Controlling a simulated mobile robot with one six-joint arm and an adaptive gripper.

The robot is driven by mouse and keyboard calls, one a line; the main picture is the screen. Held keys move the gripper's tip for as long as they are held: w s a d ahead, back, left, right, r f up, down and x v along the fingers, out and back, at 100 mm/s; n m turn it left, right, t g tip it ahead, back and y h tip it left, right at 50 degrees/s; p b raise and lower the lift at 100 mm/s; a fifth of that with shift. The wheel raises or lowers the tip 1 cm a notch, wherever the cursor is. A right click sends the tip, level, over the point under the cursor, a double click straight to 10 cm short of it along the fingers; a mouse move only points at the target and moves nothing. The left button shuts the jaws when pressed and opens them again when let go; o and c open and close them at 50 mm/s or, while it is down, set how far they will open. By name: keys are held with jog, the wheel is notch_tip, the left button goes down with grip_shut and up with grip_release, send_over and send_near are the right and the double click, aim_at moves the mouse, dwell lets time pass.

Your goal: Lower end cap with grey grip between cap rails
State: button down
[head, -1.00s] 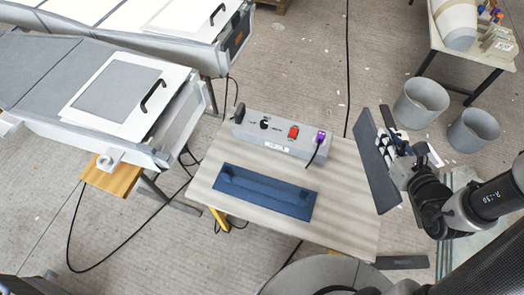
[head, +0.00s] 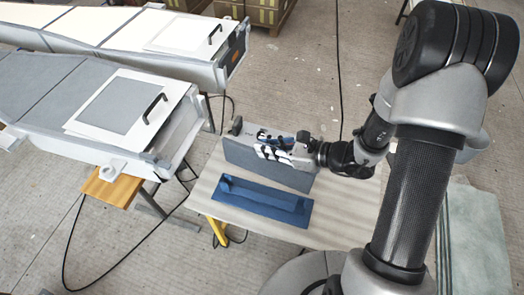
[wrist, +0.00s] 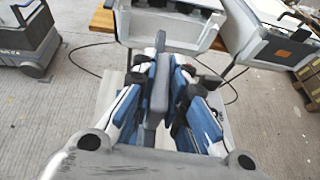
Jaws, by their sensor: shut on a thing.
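The end cap (head: 262,172) is a flat grey panel, held upright and a little tilted above the table. My gripper (head: 274,150) is shut on its grip at the panel's upper part. In the wrist view, the grey grip (wrist: 158,88) sits between the two blue-and-white fingers of my gripper (wrist: 157,105). The near mould (head: 165,150) has an open end facing the table, left of the cap and apart from it. Its side walls at that end look like the cap rails, but they are too small to tell surely. The mould ends also show in the wrist view (wrist: 165,30).
A blue tray (head: 262,200) lies on the table (head: 340,225) below the cap. A second mould (head: 190,55) stands behind the near one. A wooden stool (head: 110,190) and cables are at left.

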jog(key=shift+s+a+f+n+g, duration=0.25)
jog(key=shift+s+a+n+g, duration=0.35)
jog(key=shift+a+n+g, duration=0.15)
jog(key=shift+d+f+b, duration=0.1)
jog(key=shift+f+b, duration=2.5)
jog(key=shift+f, duration=0.35)
notch_tip(320, 180, down, 8)
jog(key=b, duration=0.6)
jog(key=shift+b, duration=0.3)
dwell(1.8)
jog(key=c, duration=1.5)
grip_release()
jog(key=shift+c, duration=0.2)
